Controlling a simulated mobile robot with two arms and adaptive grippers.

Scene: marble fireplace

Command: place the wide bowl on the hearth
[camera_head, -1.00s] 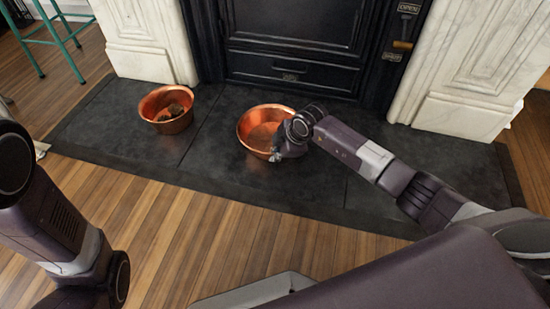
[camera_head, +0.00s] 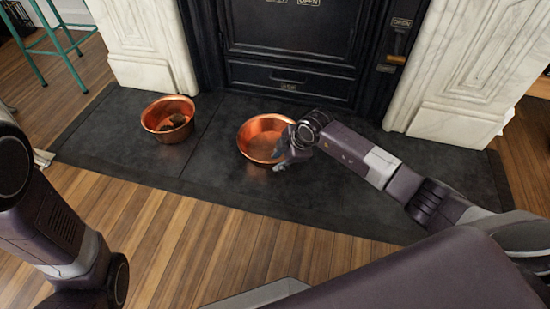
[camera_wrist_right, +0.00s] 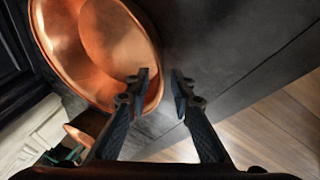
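The wide copper bowl (camera_head: 264,128) sits upright on the dark hearth (camera_head: 225,170) in front of the fireplace, and it looks empty. In the right wrist view the bowl (camera_wrist_right: 92,45) fills the upper left. My right gripper (camera_head: 281,166) is at the bowl's right front side. Its two fingers (camera_wrist_right: 159,80) are apart with nothing held between them. One finger overlaps the bowl's rim area and the other is outside over the hearth; I cannot tell whether either touches. My left arm shows at the lower left, but its gripper is out of view.
A second copper bowl (camera_head: 168,119) with dark lumps in it stands left on the hearth. The black fireplace front (camera_head: 290,45) is behind, between white marble pillars (camera_head: 145,45). The hearth's right part is partly under my arm. A green stool (camera_head: 55,45) stands far left.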

